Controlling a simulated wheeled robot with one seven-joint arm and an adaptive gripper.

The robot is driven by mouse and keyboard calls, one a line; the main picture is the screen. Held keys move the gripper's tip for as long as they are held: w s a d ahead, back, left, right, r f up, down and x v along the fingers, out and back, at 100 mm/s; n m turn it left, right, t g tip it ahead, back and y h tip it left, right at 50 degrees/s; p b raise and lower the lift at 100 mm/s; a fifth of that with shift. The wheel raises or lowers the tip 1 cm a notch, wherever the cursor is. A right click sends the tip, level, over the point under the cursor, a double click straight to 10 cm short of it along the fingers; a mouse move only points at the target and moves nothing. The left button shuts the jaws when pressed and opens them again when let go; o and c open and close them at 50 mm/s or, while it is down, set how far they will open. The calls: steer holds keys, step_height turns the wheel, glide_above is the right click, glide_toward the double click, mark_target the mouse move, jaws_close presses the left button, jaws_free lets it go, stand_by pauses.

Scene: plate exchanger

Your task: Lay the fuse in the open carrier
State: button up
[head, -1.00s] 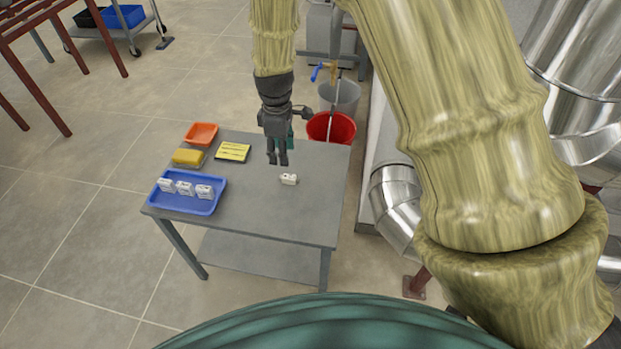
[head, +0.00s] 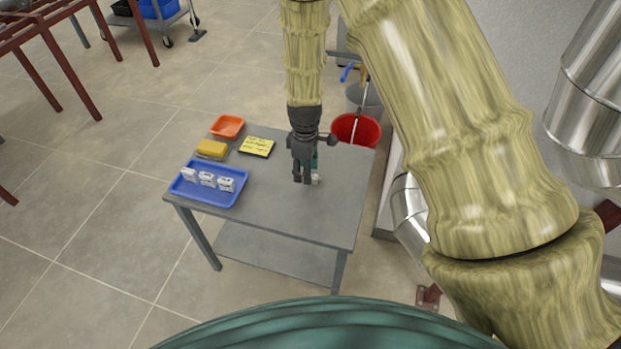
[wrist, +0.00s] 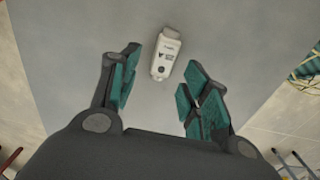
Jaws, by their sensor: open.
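A small white block (head: 316,178) with dark marks stands alone on the grey table, partly hidden behind my gripper (head: 302,181) in the head view. In the wrist view the white block (wrist: 167,55) lies just beyond the fingertips, roughly between their lines. My gripper (wrist: 160,84) is open and empty, pointing down, with teal pads. Three white units (head: 207,180) stand in a row in the blue tray (head: 205,198) at the table's left. I cannot tell which white piece is the fuse or the open carrier.
The grey table (head: 275,210) also bears an orange tray (head: 227,126), a yellow block (head: 211,149) and a dark pad with a yellow face (head: 257,146). A red bucket (head: 357,130) stands behind it. The table's front middle is clear.

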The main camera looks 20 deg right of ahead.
steer(key=shift+f, duration=0.7)
jaws_close()
